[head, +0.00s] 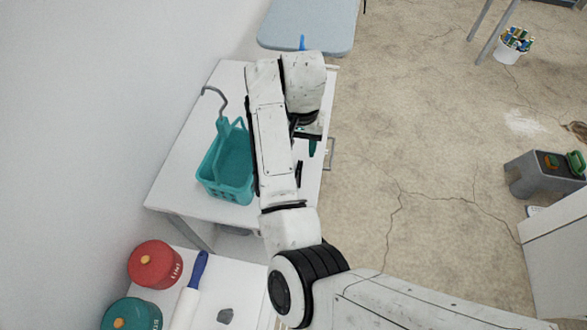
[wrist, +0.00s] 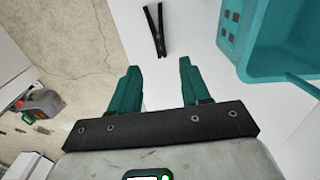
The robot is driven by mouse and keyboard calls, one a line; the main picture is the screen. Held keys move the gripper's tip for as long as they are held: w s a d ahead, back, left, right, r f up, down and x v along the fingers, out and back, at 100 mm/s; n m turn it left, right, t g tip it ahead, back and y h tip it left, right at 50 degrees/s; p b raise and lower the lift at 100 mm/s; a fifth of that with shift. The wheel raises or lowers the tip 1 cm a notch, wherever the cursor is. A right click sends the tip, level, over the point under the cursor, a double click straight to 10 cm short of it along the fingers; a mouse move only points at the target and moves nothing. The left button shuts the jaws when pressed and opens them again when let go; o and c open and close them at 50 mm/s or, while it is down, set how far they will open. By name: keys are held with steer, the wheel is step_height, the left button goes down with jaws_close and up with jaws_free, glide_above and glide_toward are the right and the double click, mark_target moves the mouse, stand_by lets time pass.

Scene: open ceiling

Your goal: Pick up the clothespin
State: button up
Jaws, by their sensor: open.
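The clothespin appears to be the slim black V-shaped thing (wrist: 154,29) lying on the white table, ahead of my fingertips in the wrist view. In the head view it is a small dark shape (head: 299,173) beside my arm, near the table's right side. My gripper (wrist: 158,80) is open, with its two green fingers apart and nothing between them. The clothespin lies beyond the gap between the fingers, not touching them. In the head view my gripper (head: 308,138) is mostly hidden by my arm.
A teal basket (head: 226,175) with a grey hook (head: 215,96) stands on the white table (head: 182,165), left of my arm. It also shows at upper right in the wrist view (wrist: 262,45). Red (head: 155,264) and green (head: 132,315) pots stand nearer. Open floor lies right.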

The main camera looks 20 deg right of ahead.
steer(key=shift+w+f+p, duration=0.1)
steer(key=shift+f+p, duration=0.25)
steer(key=shift+f, duration=3.05)
steer(key=shift+c, duration=0.2)
